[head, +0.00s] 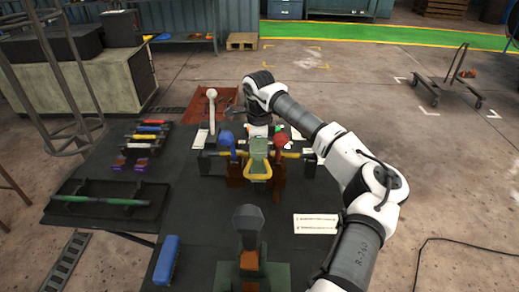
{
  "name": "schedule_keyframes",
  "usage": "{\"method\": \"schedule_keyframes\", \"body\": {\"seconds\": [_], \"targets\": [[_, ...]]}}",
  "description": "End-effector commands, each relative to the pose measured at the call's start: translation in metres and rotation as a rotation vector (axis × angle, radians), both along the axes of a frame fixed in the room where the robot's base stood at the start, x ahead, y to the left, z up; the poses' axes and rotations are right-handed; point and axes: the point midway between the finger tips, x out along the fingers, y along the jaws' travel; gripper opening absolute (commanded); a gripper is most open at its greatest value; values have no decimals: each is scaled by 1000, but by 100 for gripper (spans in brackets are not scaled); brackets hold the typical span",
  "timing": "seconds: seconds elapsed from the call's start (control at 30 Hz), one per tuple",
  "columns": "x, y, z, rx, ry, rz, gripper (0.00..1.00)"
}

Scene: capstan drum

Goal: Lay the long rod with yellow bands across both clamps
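Two brown clamp stands, one under a blue knob (227,137) and one under a red knob (281,139), stand on the dark table. A long dark rod with yellow bands (292,155) runs left to right at the height of both clamps. It appears to lie across them, but I cannot tell whether it rests fully in both. A green and yellow piece (258,166) hides its middle. My gripper (258,131) points down just behind the rod, between the two knobs. Its fingertips are mostly hidden, so its opening and any grip on the rod do not show.
A rack (145,140) of several coloured short rods stands at left. A dark tray (72,210) holds a green rod (105,200). A white-knobbed lever (211,95) rises behind the clamps. A blue block (166,259) and a white label card (315,223) lie nearer.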

Motion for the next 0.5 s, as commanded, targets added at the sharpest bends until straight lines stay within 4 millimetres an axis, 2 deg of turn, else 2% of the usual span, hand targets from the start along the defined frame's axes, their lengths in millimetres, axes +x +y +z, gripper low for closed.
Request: {"method": "schedule_keyframes", "body": {"seconds": [0.03,0.2,0.5], "targets": [[0,0,1,0,-1,0,24],[0,0,1,0,-1,0,46],[0,0,1,0,0,0,46]]}}
